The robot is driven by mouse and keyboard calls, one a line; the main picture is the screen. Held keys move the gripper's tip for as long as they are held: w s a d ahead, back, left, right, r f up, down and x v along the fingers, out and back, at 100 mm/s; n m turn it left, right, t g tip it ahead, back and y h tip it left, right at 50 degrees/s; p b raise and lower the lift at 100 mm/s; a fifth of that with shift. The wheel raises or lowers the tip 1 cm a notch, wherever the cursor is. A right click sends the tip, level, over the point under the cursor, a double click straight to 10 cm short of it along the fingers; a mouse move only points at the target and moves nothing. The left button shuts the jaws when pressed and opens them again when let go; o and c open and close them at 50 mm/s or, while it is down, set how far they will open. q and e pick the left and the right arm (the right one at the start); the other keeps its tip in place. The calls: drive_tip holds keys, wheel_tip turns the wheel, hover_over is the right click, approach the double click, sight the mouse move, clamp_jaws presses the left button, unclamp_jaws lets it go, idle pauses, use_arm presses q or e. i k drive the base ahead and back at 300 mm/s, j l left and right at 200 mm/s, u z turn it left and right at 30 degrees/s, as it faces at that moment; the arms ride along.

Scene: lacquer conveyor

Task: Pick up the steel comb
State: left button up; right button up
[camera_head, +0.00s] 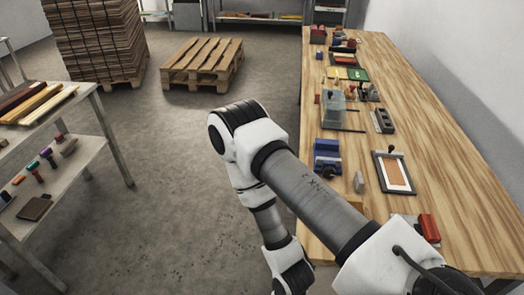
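I cannot make out a steel comb for sure in the head view; the tools on the wooden table (460,195) are small and partly hidden by my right arm. My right arm comes in from the lower right and bends down over the table's left edge. Its wrist runs out of the bottom of the picture, so the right gripper is out of view. My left arm and gripper are not in view.
The table carries a dark-framed tray (395,173) with an orange-brown panel, a blue block (327,157), a red block (429,228) and a clear box (334,108). A metal shelf (60,165) stands left, a pallet (203,62) behind. Floor between is clear.

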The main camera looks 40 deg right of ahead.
sight(359, 182)
drive_tip(key=i+j, duration=0.4)
drive_tip(key=i, duration=0.15)
drive_tip(key=i+j+u, duration=0.1)
drive_tip(key=i+j, duration=0.3)
drive_tip(key=i+z, duration=0.15)
drive_tip(key=z, duration=0.25)
drive_tip(key=i+z, duration=0.2)
drive_tip(key=z, duration=0.25)
drive_tip(key=i+z, duration=0.15)
drive_tip(key=z, duration=0.25)
drive_tip(key=i+j+z, duration=0.15)
drive_tip(key=z, duration=0.3)
drive_tip(key=i+j+z, duration=0.1)
drive_tip(key=z, duration=0.3)
drive_tip(key=j, duration=0.1)
